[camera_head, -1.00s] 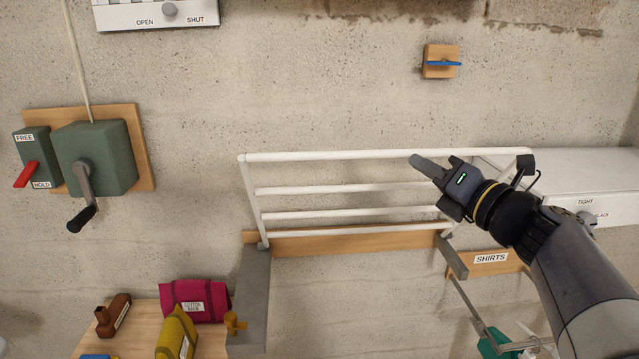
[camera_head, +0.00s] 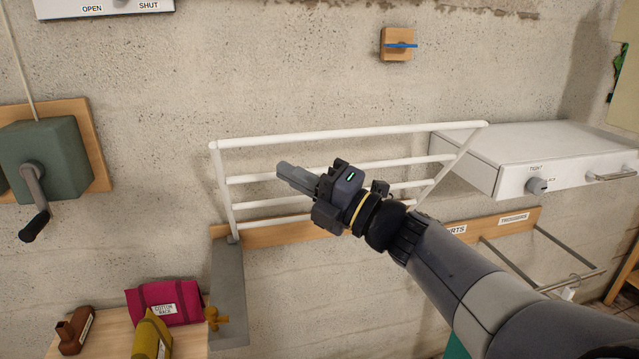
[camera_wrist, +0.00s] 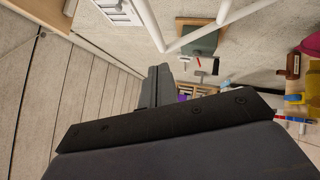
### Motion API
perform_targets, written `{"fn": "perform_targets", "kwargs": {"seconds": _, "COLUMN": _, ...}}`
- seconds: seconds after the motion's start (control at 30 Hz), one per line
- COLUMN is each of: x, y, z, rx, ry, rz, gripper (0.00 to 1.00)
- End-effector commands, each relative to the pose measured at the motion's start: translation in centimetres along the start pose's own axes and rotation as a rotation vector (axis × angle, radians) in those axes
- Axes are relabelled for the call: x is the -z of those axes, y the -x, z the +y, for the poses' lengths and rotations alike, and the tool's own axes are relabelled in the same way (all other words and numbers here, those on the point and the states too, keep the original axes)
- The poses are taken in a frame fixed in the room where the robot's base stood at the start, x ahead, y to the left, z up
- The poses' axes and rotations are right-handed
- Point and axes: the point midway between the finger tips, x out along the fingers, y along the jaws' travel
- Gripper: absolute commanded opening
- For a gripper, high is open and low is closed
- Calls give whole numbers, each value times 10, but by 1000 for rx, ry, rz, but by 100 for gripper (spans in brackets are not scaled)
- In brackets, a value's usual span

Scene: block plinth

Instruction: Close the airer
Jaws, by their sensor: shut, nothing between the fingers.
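The airer (camera_head: 350,133) is a white rack of several rails on a wooden wall board (camera_head: 275,235). Its long top rail stands up and out from the wall, so the rack is tilted open. My gripper (camera_head: 284,170) is shut and empty. In the head view it overlaps the middle rails, with its fingertips pointing left; I cannot tell whether it touches them. In the wrist view my gripper (camera_wrist: 155,88) points away, and two white bars of the airer (camera_wrist: 190,38) meet in a corner above it. My arm hides the lower right of the rack.
A grey crank box (camera_head: 45,160) is on the wall at left. A white box with a knob (camera_head: 535,160) juts out at right, close to the airer. A grey ledge (camera_head: 228,290) and a table with a magenta bag (camera_head: 165,302) are below left.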

Motion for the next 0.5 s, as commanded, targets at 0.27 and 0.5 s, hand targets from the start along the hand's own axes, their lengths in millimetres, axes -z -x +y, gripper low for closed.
{"fn": "perform_targets", "kwargs": {"seconds": 0.27, "x": -20, "y": -36, "z": 1, "rx": 1, "ry": 0, "rz": 0, "gripper": 0}}
{"fn": "perform_targets", "kwargs": {"seconds": 0.5, "x": -28, "y": -44, "z": 0, "rx": 1, "ry": 1, "rz": -1, "gripper": 0}}
